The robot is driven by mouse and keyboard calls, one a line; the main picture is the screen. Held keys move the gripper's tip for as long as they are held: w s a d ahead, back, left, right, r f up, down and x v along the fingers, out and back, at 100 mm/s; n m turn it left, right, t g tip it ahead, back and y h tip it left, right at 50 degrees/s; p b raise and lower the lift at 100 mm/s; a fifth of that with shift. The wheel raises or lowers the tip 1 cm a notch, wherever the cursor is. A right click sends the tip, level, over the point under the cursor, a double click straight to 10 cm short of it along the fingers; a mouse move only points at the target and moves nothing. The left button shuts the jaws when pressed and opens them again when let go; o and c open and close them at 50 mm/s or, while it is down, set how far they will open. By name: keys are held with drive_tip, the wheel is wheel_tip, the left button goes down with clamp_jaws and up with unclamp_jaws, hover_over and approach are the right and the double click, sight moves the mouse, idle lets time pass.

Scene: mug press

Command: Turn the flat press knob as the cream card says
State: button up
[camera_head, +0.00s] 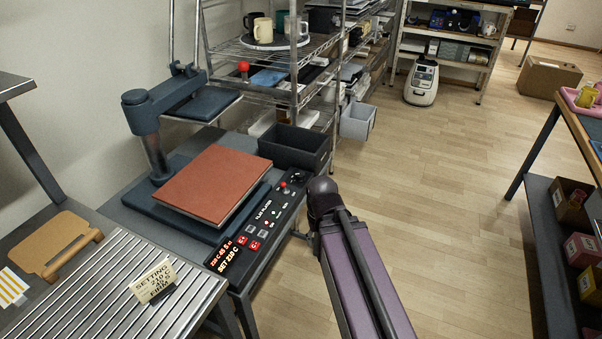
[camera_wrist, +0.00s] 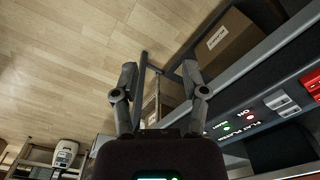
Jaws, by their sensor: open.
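The flat press (camera_head: 150,110) stands on the bench at left, its upper plate swung aside over a brown-red pad (camera_head: 212,183). Its control panel (camera_head: 262,222) runs along the front, with a lit display reading "SET 210 C" (camera_head: 228,258) and red buttons. A dark round shape, apparently the knob (camera_head: 298,176), is at the panel's far end, its pointer too small to read. The cream card (camera_head: 155,281) reads "SETTING 210 C" and "FIRM"; its middle is unclear. My gripper (camera_wrist: 159,75) is open and empty in the wrist view, beside the panel (camera_wrist: 250,115); the head view does not show its fingers.
A black open bin (camera_head: 295,148) stands behind the panel's far end. A slatted metal rack (camera_head: 110,285) is in front left. A wire shelf (camera_head: 265,55) with mugs stands behind. Wrist view shows a cardboard box (camera_wrist: 222,45) below the bench edge.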

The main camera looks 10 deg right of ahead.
drive_tip(key=shift+o, duration=2)
drive_tip(key=shift+w+r, duration=0.1)
drive_tip(key=shift+w, duration=0.05)
wheel_tip(320, 180, up, 14)
drive_tip(key=n+p, duration=1.4)
hover_over(300, 173)
drive_tip(key=shift+f, duration=0.2)
drive_tip(key=shift+f+b, duration=0.2)
drive_tip(key=shift+b, duration=0.1)
wheel_tip(300, 173, down, 13)
drive_tip(key=b, duration=1.3)
drive_tip(key=shift+f, duration=0.2)
